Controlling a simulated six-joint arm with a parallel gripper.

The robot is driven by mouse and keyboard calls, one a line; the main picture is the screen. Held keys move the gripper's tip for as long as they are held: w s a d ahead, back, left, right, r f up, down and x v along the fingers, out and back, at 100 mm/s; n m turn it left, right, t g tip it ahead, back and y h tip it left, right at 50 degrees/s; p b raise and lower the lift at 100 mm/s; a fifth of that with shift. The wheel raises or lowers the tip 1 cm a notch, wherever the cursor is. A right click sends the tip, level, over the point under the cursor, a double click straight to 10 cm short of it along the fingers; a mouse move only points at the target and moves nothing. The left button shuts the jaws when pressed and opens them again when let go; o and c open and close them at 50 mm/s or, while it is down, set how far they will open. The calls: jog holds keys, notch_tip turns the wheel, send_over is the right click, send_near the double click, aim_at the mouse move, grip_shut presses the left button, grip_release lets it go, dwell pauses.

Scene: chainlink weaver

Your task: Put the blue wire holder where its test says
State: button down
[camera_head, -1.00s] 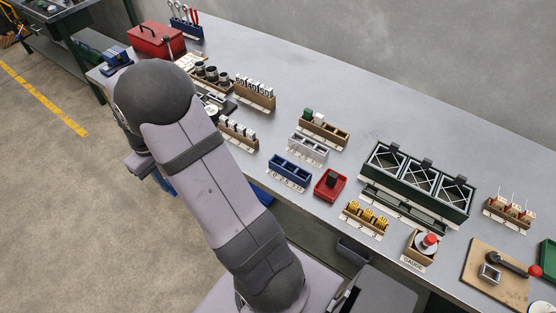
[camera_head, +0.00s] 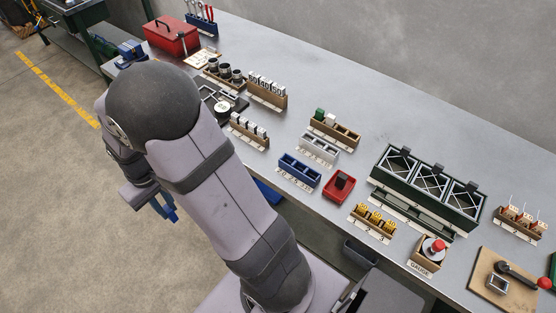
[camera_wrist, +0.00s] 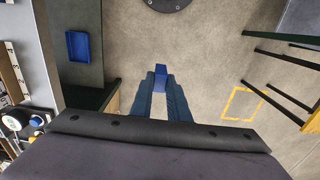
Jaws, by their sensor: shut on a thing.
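My gripper (camera_wrist: 160,88) points down over the bare floor, off the bench's front edge. Its dark blue fingers are shut on a small bright blue piece, which looks like the blue wire holder (camera_wrist: 161,70), at the fingertips in the wrist view. In the head view my gripper (camera_head: 166,207) is at the left, partly hidden by my arm, and the piece cannot be made out. A blue bin with compartments (camera_head: 299,170) and a number strip stands mid-bench. A box marked GAUGE (camera_head: 426,255) with a red-topped thing stands toward the right.
A blue tray (camera_wrist: 77,45) lies on a dark surface beside the bench. A red tray (camera_head: 339,186), grey bin (camera_head: 318,148), green crate rack (camera_head: 427,190) and wooden racks crowd the bench. A red toolbox (camera_head: 171,36) is at the far left. The floor below my gripper is clear.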

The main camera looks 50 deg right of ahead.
jog(key=shift+d, duration=0.1)
jog(key=shift+d, duration=0.35)
jog(key=s+d+r, duration=0.1)
jog(key=s+d, duration=0.2)
jog(key=d, duration=0.9)
jog(key=s+d+r+p, duration=0.1)
jog(key=s+d, duration=0.3)
jog(key=d, duration=0.9)
jog(key=s+d+r, duration=0.1)
jog(key=s+d, duration=0.3)
jog(key=d, duration=0.8)
jog(key=shift+s+d, duration=0.25)
jog(key=shift+d, duration=0.05)
jog(key=shift+f, duration=0.15)
